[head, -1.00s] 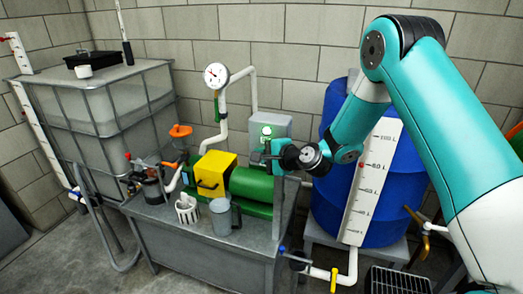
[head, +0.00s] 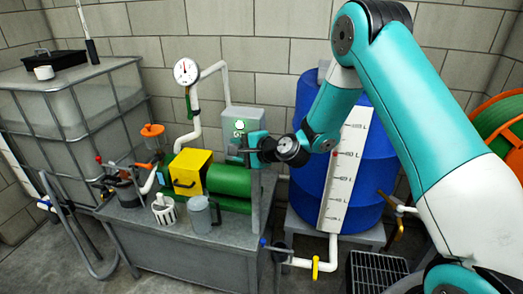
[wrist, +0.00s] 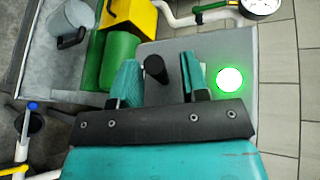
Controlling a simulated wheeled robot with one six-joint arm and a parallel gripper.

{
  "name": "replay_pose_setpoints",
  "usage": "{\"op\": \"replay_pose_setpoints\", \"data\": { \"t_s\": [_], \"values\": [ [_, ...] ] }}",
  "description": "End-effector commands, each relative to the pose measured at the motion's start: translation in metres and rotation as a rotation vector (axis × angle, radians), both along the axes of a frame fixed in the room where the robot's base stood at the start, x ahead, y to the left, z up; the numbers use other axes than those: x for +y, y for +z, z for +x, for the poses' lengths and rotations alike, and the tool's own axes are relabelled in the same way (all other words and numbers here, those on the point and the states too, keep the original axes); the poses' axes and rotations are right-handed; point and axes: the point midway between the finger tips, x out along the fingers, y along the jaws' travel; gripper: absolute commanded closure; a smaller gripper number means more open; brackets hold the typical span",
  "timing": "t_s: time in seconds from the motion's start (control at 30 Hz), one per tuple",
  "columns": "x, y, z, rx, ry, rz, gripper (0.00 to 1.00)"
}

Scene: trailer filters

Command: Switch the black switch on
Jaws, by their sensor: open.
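The black switch (wrist: 155,68) is a short dark knob on the face of a grey box, seen in the wrist view. It stands between the two teal fingers of my gripper (wrist: 160,62), with a gap on each side. My gripper is open. A round light (wrist: 229,79) on the same face glows bright green, right of the fingers. In the head view the grey box (head: 246,117) stands against the wall behind the green motor, and my gripper (head: 240,150) is at its front. The switch is hidden there by my gripper.
A yellow box (head: 187,170) and green motor (head: 230,180) sit left of my gripper on a metal bench (head: 150,232). A blue barrel (head: 304,105) is right, behind my arm. A gauge (head: 186,72) is above.

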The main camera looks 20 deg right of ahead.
Motion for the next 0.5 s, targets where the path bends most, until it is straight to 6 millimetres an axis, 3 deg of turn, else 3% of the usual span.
{"op": "replay_pose_setpoints", "data": {
  "t_s": [0.5],
  "values": [
    [-0.061, 0.038, -0.100, 0.000, -0.008, 0.000, 0.59]
  ]
}}
